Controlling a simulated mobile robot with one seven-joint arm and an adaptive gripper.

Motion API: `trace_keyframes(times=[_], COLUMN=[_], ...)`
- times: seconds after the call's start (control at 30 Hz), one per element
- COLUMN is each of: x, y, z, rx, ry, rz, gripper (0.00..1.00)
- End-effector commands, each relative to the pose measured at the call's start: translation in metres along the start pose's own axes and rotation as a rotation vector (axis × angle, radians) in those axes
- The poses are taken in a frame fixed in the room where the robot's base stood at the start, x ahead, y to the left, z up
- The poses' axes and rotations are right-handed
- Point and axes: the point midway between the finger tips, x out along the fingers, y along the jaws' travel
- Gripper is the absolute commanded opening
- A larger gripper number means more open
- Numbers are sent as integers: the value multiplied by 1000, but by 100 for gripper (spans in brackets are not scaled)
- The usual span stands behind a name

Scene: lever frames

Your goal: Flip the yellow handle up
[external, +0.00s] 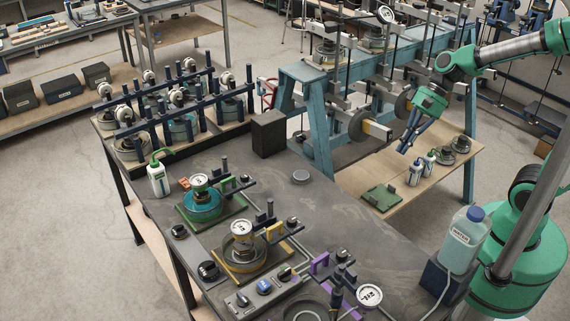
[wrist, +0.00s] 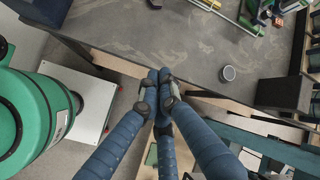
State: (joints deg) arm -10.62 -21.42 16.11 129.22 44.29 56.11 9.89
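The yellow handle (external: 274,231) stands on a yellow-based device (external: 240,262) with a round dial, on the dark workbench in the external view. Whether it is fully down is too small to tell. My gripper (external: 403,148) hangs in the air to the upper right, away from the handle, with its blue fingers pointing down and left. In the wrist view the fingertips (wrist: 158,92) come together with nothing seen between them. I cannot clearly pick out the yellow handle in the wrist view.
A green handle (external: 228,185) and a purple handle (external: 319,263) flank the yellow one on similar devices. A black box (external: 268,133), a grey disc (external: 300,177) and a capped bottle (external: 461,238) are nearby. A blue frame (external: 318,130) stands behind. The bench middle is mostly clear.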

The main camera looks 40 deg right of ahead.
Motion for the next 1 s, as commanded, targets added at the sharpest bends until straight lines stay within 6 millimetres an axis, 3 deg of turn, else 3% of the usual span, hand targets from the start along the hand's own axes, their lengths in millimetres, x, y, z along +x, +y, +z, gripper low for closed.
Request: trace_keyframes(times=[0.53, 1.0], x=[115, 223], y=[-91, -135], z=[-3, -24], rx=[470, 910], ry=[-313, -494], rz=[-178, -280], gripper=[0, 0])
